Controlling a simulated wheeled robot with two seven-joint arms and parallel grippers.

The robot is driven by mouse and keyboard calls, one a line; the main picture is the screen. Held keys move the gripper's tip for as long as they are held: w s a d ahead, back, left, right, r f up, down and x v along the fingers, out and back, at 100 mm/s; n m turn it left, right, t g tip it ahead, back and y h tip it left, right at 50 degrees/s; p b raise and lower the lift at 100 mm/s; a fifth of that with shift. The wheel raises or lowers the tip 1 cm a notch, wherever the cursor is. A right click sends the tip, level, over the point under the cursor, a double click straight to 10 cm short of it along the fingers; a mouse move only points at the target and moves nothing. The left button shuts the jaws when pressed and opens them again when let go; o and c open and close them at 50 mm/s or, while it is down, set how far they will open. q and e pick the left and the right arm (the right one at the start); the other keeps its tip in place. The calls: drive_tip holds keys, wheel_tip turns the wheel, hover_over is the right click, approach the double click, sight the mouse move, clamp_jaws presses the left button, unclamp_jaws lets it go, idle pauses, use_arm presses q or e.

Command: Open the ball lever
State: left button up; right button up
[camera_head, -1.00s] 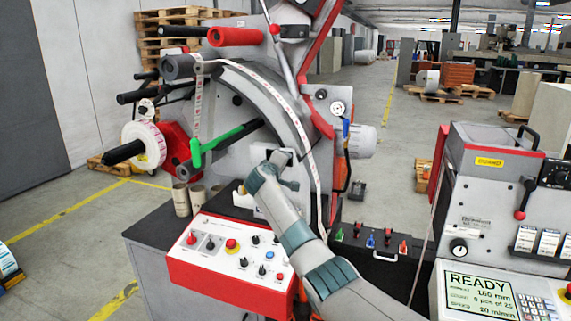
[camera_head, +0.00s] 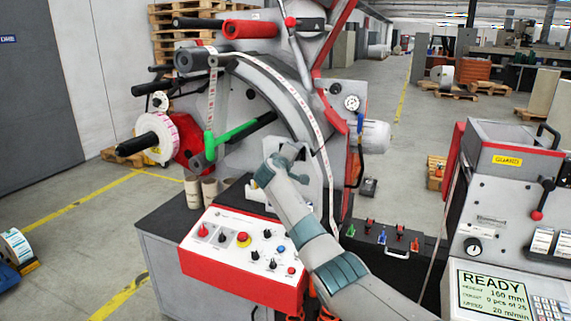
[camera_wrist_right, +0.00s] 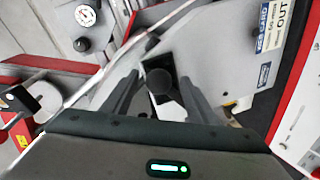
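My right gripper (camera_wrist_right: 155,88) is open, with one finger on each side of the ball. I cannot tell if the fingers touch it. In the head view my right gripper (camera_head: 292,155) is at the front of the rewinder (camera_head: 318,110), below its curved plate, and hides the ball there. My left gripper is not in view.
A paper web (camera_head: 318,115) runs over the curved plate and down close beside my right gripper. A green handle (camera_head: 235,132) is to its left. A red-framed control box (camera_head: 245,250) stands below left. A black case (camera_head: 385,245) and another machine (camera_head: 505,190) are to the right.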

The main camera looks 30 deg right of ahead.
drive_tip(key=b+v, duration=0.5)
drive_tip(key=v, duration=1.2)
drive_tip(key=shift+s+a, duration=0.1)
